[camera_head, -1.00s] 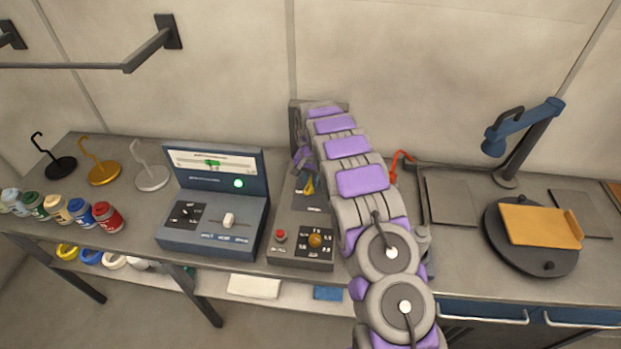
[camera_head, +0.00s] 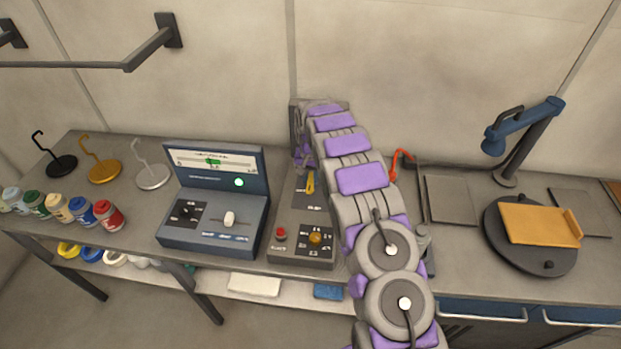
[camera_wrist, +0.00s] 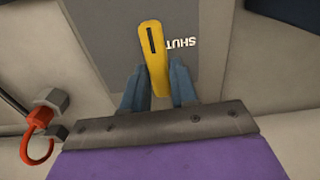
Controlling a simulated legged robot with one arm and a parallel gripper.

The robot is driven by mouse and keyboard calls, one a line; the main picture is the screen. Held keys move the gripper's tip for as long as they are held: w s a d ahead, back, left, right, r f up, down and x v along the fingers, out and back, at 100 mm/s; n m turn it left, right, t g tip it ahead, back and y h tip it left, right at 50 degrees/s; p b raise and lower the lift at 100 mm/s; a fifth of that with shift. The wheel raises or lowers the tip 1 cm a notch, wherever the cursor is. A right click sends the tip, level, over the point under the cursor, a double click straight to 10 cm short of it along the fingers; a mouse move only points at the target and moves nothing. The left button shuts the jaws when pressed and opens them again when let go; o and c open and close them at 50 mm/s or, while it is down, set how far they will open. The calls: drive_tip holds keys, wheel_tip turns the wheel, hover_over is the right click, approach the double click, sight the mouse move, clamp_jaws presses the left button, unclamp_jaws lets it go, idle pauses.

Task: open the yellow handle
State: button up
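The yellow handle (camera_head: 311,182) is a slim lever with a dark slot, on the grey box (camera_head: 289,220) at the middle of the bench. In the wrist view, the handle (camera_wrist: 154,56) stands over a dark plate marked SHUT (camera_wrist: 182,43). My gripper (camera_wrist: 158,78) has one blue finger on each side of the handle's lower part. The gaps are narrow, and I cannot tell whether the fingers press on it. In the head view my gripper (camera_head: 303,158) is at the back of the box, behind the handle, with its fingers mostly hidden.
The grey box also has a red button (camera_head: 281,233) and an orange knob (camera_head: 315,238). A blue meter console (camera_head: 212,222) stands close on the left. A red hook (camera_head: 401,160) is to the right of my arm; it also shows in the wrist view (camera_wrist: 38,140).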

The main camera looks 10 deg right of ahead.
sight(310, 180)
drive_tip(key=o, duration=0.4)
drive_tip(key=shift+s+f, duration=0.1)
drive_tip(key=shift+s, duration=0.05)
wheel_tip(310, 180, up, 17)
drive_tip(key=shift+r+p, duration=0.2)
drive_tip(key=shift+p, duration=0.15)
idle(0.5)
